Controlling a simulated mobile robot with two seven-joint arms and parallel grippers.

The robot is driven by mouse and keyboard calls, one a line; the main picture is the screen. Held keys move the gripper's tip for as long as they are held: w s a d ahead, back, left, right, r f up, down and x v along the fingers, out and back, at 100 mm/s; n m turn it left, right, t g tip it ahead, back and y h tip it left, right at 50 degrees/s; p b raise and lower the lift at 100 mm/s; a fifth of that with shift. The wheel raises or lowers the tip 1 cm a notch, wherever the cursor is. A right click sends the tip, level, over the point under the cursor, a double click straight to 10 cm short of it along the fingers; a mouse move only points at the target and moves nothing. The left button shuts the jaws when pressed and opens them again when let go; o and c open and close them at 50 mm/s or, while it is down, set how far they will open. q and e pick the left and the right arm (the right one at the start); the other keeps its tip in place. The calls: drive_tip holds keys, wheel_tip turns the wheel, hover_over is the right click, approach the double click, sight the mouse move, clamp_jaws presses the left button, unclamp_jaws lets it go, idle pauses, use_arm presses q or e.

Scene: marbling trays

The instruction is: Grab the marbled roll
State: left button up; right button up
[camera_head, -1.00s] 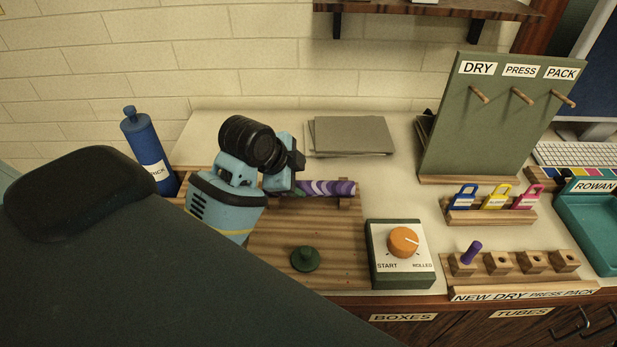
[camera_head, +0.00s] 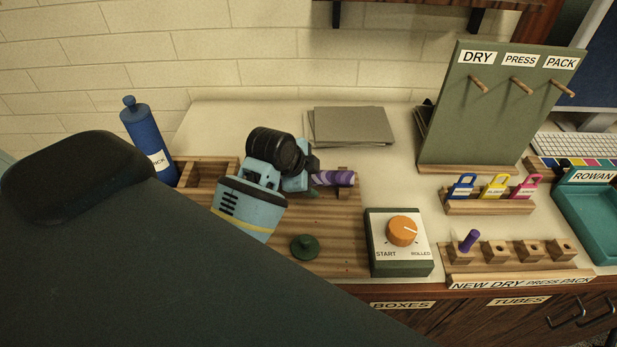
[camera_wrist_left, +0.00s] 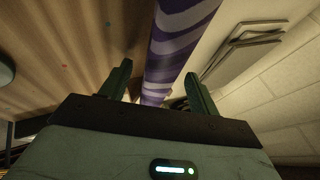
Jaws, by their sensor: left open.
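The marbled roll (camera_head: 335,178) is purple with pale swirls. In the head view its right end shows near a small wooden support on the wooden board (camera_head: 340,235); my left gripper hides the rest. My left gripper (camera_head: 314,186) is open at the roll. In the left wrist view the roll (camera_wrist_left: 178,40) runs lengthwise between the two spread fingers of the left gripper (camera_wrist_left: 158,88), with a gap visible on the left. I cannot tell whether either finger touches it. My right gripper is in neither view.
A green knob (camera_head: 304,247) stands on the board in front. A box with an orange dial (camera_head: 402,231) stands to the right. A blue bottle (camera_head: 149,142) is at the left. Grey sheets (camera_head: 350,127) lie behind, with bare tabletop around them.

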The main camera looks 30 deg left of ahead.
use_arm(q)
drive_tip(key=shift+w+f, duration=0.15)
drive_tip(key=shift+f, duration=0.05)
drive_tip(key=shift+c, duration=0.3)
drive_tip(key=c, duration=1)
drive_tip(key=shift+r, duration=0.1)
drive_tip(key=shift+c, duration=0.2)
drive_tip(key=shift+r, duration=0.55)
wheel_tip(320, 180, up, 2)
drive_tip(key=shift+r, duration=0.1)
drive_tip(key=s+a+r, duration=0.1)
drive_tip(key=s, duration=1.5)
drive_tip(key=shift+a+r, duration=0.3)
